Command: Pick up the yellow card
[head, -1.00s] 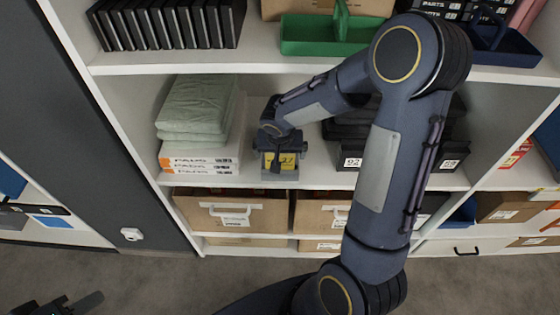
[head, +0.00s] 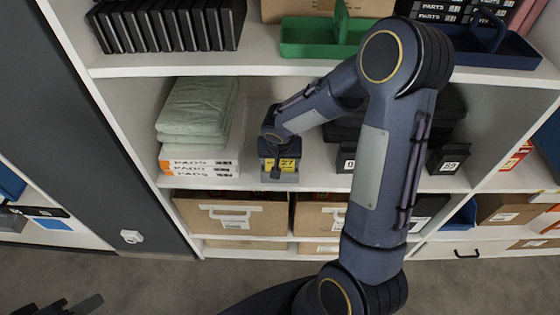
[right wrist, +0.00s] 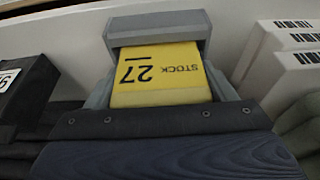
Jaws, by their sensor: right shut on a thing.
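The yellow card (head: 289,164), marked 27, stands at the front of the middle shelf, right of the white stack. In the right wrist view the card (right wrist: 160,78) reads STOCK 27 and sits against a grey holder (right wrist: 158,28). My right gripper (head: 280,158) is over the card from above, shut on it, with grey fingers on both sides in the right wrist view (right wrist: 163,95). The holder (head: 279,178) shows on the shelf just below the card. My left gripper (head: 72,306) is partly in view at the bottom left, far from the shelf; its opening is unclear.
A stack of white PADS boxes (head: 199,168) with green packs (head: 196,108) on top stands close left of the gripper. Black numbered boxes (head: 447,160) are to the right. The upper shelf edge (head: 200,67) runs above. Brown cartons (head: 238,216) fill the shelf below.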

